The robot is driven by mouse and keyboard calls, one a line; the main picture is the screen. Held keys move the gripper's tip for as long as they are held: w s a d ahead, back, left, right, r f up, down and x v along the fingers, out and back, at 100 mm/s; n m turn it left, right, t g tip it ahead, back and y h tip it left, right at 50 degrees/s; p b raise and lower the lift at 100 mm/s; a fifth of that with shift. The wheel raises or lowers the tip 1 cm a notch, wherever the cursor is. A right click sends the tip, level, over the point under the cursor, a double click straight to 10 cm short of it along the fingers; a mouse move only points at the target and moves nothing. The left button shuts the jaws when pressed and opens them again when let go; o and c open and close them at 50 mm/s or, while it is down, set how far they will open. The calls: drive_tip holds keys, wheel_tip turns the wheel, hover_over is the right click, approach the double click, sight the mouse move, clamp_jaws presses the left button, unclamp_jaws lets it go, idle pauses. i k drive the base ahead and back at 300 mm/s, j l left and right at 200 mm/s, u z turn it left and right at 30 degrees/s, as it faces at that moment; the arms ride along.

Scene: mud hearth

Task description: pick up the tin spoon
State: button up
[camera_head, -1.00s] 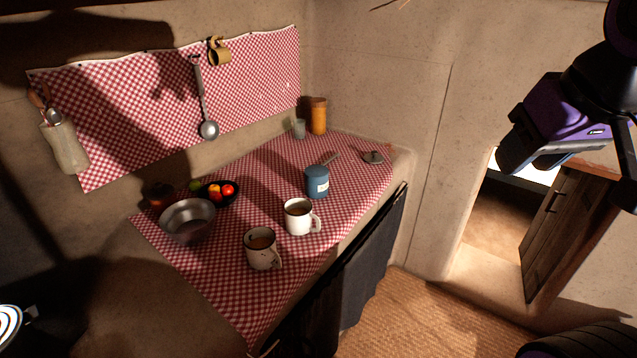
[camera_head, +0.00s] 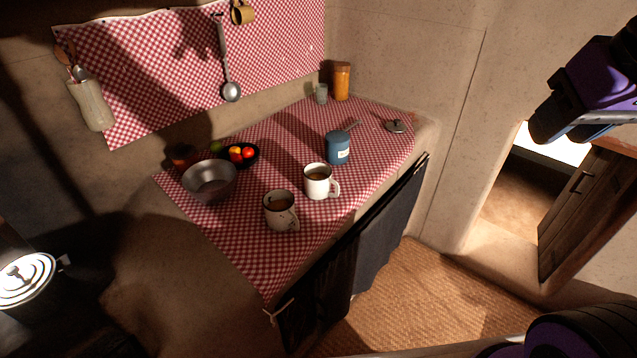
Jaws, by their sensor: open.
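A thin grey handle (camera_head: 352,125) shows just behind the blue canister (camera_head: 337,148) on the checked cloth counter; it may be the tin spoon, but its far end is hidden and I cannot tell whether it stands in the canister or lies behind it. A metal spoon head (camera_head: 80,72) also shows beside a wooden one in the cloth pouch (camera_head: 91,104) on the left wall. My gripper (camera_head: 572,128) is at the upper right, purple and black, open and empty, in the air well to the right of the counter.
Two mugs (camera_head: 319,182) (camera_head: 281,211) stand near the counter's front edge, left of the canister. A metal bowl (camera_head: 209,181), a dark fruit dish (camera_head: 254,160) and a small lid (camera_head: 395,126) are also on the counter. A ladle (camera_head: 231,91) hangs on the wall. The woven floor is clear.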

sight(360, 121)
drive_tip(key=i+l+u, duration=0.3)
drive_tip(key=i+l, duration=0.2)
drive_tip(key=i+l+u, duration=0.35)
drive_tip(key=l, duration=0.35)
drive_tip(key=i+l+u, duration=0.15)
drive_tip(key=i+l, duration=0.15)
drive_tip(key=i+l+u, duration=0.15)
drive_tip(key=l, duration=0.35)
drive_tip(key=i+l+u, duration=0.2)
drive_tip(key=l, duration=0.2)
drive_tip(key=k, duration=0.05)
